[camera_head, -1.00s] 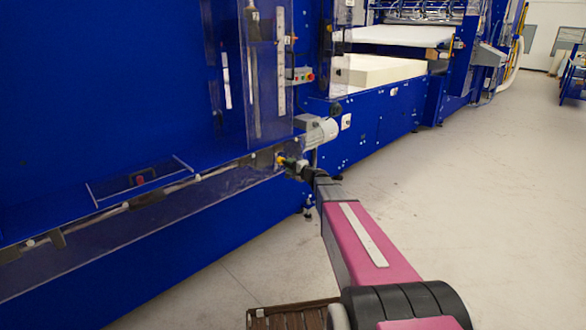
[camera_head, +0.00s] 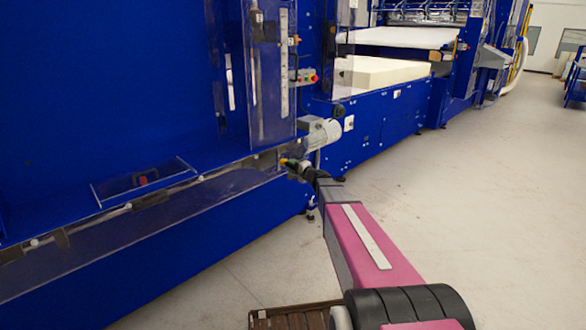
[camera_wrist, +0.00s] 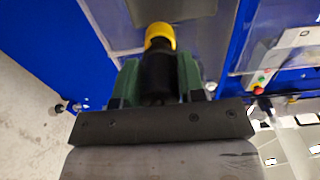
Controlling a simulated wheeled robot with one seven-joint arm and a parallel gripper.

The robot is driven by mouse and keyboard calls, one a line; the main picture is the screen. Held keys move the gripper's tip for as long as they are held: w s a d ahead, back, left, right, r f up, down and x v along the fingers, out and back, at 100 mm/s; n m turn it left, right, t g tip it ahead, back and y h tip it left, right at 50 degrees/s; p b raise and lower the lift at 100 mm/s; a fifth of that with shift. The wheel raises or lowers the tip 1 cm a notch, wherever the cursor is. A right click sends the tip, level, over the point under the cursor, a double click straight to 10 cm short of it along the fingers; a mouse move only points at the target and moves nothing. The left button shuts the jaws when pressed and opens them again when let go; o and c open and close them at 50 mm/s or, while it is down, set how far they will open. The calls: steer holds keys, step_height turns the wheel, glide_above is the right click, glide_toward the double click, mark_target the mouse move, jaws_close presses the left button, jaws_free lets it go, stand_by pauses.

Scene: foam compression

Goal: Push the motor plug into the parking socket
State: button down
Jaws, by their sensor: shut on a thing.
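My gripper (camera_wrist: 159,78) has green fingers on both sides of the motor plug, a black body with a yellow end (camera_wrist: 160,37), and is shut on it. The yellow end points away from my wrist, toward a grey surface (camera_wrist: 198,38) in the wrist view. In the head view, my gripper (camera_head: 297,168) is beside the blue machine's edge, with the plug's yellow end (camera_head: 284,161) at its tip, just below the grey motor (camera_head: 321,133). I cannot make out the parking socket or tell whether the plug touches anything.
The blue machine (camera_head: 90,90) fills the left, with a clear guard (camera_head: 268,85) above my gripper. A control box with coloured buttons (camera_head: 303,76) is on it. A foam block (camera_head: 380,72) lies farther back. The floor (camera_head: 470,220) at right is clear.

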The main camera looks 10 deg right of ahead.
steer(key=shift+x, duration=1.15)
stand_by(0.4)
steer(key=c, duration=0.6)
jaws_free()
steer(key=shift+c, duration=0.2)
steer(key=shift+s+d, duration=0.15)
steer(key=shift+s, duration=0.05)
steer(key=shift+v, duration=2.8)
